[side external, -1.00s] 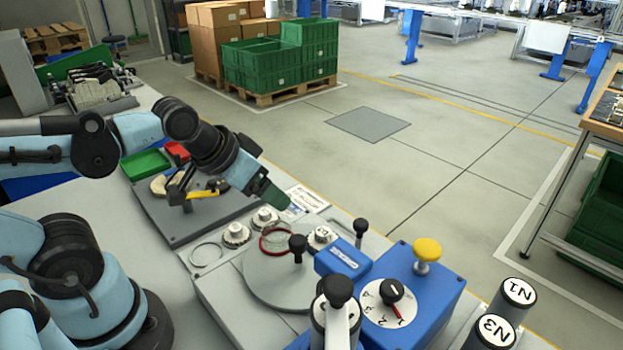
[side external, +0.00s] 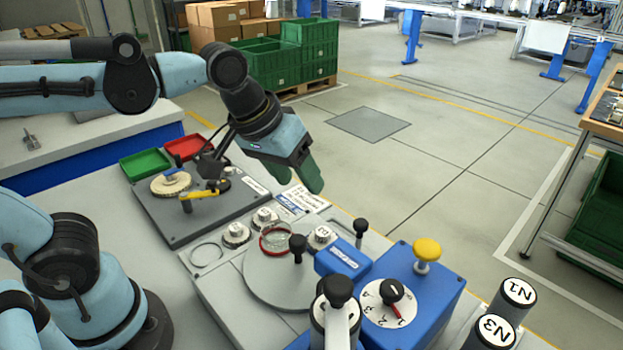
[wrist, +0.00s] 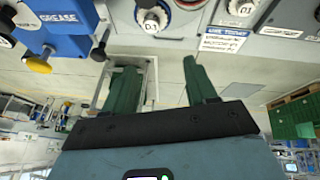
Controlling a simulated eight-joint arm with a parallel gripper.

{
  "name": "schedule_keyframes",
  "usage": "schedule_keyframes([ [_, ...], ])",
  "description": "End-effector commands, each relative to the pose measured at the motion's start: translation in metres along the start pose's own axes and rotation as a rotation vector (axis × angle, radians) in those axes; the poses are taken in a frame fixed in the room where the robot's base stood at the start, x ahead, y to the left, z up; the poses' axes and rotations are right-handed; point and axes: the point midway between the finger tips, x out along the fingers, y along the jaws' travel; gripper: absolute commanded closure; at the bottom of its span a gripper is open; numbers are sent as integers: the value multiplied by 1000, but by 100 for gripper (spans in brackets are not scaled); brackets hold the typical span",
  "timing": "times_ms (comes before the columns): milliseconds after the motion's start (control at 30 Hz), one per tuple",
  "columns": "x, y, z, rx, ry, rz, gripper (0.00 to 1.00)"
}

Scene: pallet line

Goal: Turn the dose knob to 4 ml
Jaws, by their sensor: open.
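The dose knob (side external: 391,290) is a black knob on a white numbered dial (side external: 376,312), on top of a blue box (side external: 440,285) at the front right of the side external view. A red mark shows on the dial's near side. The exact setting is too small to tell. My gripper (side external: 313,185) has green fingers and is in the air, behind and to the left of the knob, apart from it. In the wrist view my gripper (wrist: 156,78) has its two fingers spread with nothing between them.
A yellow-topped plunger (side external: 427,250) stands on the blue box, near the knob. Black-knobbed levers (side external: 361,228) and a round grey plate (side external: 262,285) lie to its left. The wrist view shows a blue "GREASE" block (wrist: 65,25). Posts N1 (side external: 518,293) and N3 (side external: 495,330) stand right.

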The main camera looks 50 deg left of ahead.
Motion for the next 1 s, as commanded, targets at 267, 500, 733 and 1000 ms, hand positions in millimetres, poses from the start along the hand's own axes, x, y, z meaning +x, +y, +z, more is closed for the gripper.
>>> schedule_keyframes([
  [267, -38, 120, -4, -300, -249, -77, 43],
  [500, -63, 192, 20, -499, -346, -233, 43],
  [733, -69, 211, 32, -569, -359, -297, 43],
  [1000, -45, 206, 43, -573, -358, -297, 43],
])
